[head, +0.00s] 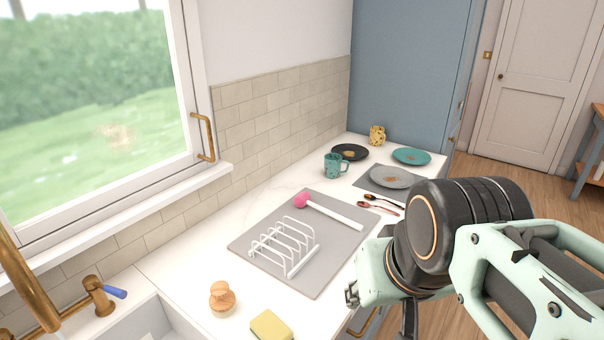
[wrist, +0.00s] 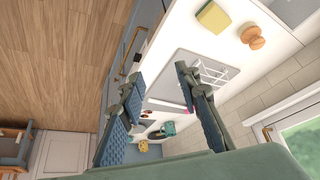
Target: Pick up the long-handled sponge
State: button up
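The long-handled sponge (head: 335,214), with a pink round head and a straight white handle, lies on a grey mat (head: 316,280) on the white counter. Its pink head is toward the wall and its handle points toward the counter's front edge. In the wrist view the sponge (wrist: 165,103) shows between my fingers, far below them, with part of the pink head by the right finger. My gripper (head: 380,307) is in front of the counter, apart from the sponge. In the wrist view my gripper (wrist: 158,75) is open and empty.
A white rack (head: 285,247) stands on the mat beside the sponge. A wooden brush (head: 222,299) and yellow sponge (head: 271,327) are nearer, by the sink. Beyond are a teal mug (head: 335,166), copper-coloured cutlery (head: 380,206) and plates (head: 396,176). A window (head: 95,110) is on the left.

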aim_at(301, 200)
jog(key=i+l+u, duration=0.35)
jog(key=l, duration=0.3)
jog(key=i+l+u, duration=0.2)
jog(key=l, duration=0.2)
jog(key=i+l+u, duration=0.15)
jog(key=l, duration=0.2)
jog(key=l+u, duration=0.2)
jog(key=l, duration=0.2)
jog(key=k+l+u, duration=0.15)
jog(key=l, duration=0.25)
jog(key=l+u, duration=0.2)
jog(key=l, duration=0.2)
jog(key=i+j+z, duration=0.2)
jog(key=i+j, duration=0.15)
